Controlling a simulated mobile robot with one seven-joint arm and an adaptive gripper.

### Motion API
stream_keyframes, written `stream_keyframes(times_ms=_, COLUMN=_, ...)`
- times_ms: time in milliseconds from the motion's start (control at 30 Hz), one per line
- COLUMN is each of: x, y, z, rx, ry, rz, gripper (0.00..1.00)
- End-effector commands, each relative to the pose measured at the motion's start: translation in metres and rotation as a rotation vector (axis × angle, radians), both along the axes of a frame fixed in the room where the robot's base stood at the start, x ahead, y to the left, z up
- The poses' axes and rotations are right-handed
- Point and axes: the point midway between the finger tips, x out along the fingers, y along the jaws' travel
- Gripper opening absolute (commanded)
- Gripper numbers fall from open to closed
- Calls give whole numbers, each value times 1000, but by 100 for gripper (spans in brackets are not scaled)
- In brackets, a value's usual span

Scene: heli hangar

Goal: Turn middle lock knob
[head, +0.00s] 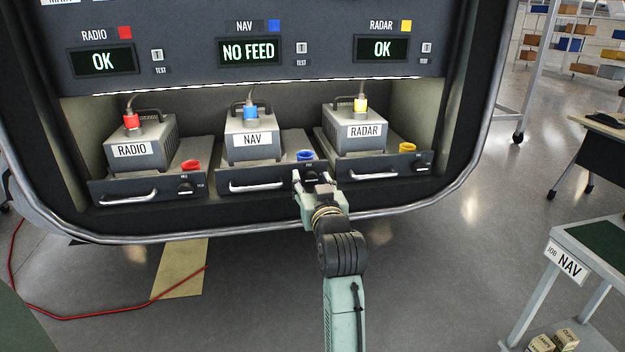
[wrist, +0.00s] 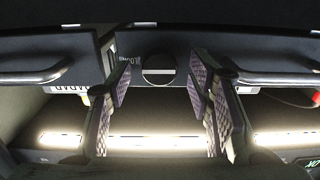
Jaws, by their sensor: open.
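The middle lock knob (wrist: 158,68) is a round dark disc with a bar across it, on the front of the NAV drawer (head: 250,184). In the wrist view, which is upside down, the bar looks level. My gripper (head: 312,182) is open in front of the knob. In the wrist view my gripper (wrist: 161,88) has one patterned finger on each side of the knob, with a gap on both sides. In the head view the fingers largely hide the knob. The NAV box (head: 251,138) sits on the drawer with a blue plug on top. The NAV display (head: 249,51) reads NO FEED.
The RADIO drawer (head: 137,190) is at left and the RADAR drawer (head: 375,169) at right, each with a handle and knob. A blue cup-like fitting (head: 305,155) is just above the middle knob. The NAV job cart (head: 583,262) stands at right.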

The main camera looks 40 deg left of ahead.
Motion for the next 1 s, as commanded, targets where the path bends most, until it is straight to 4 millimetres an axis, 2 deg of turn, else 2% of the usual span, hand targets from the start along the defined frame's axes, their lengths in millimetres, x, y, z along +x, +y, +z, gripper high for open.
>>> stream_keyframes(times_ms=233, x=1, y=0, z=0, rx=1, ry=-1, rz=0, gripper=47)
stream_keyframes(times_ms=900, x=0, y=0, z=0, rx=1, ry=-1, rz=0, gripper=2)
stream_keyframes(times_ms=1000, x=0, y=0, z=0, rx=1, ry=-1, rz=0, gripper=0)
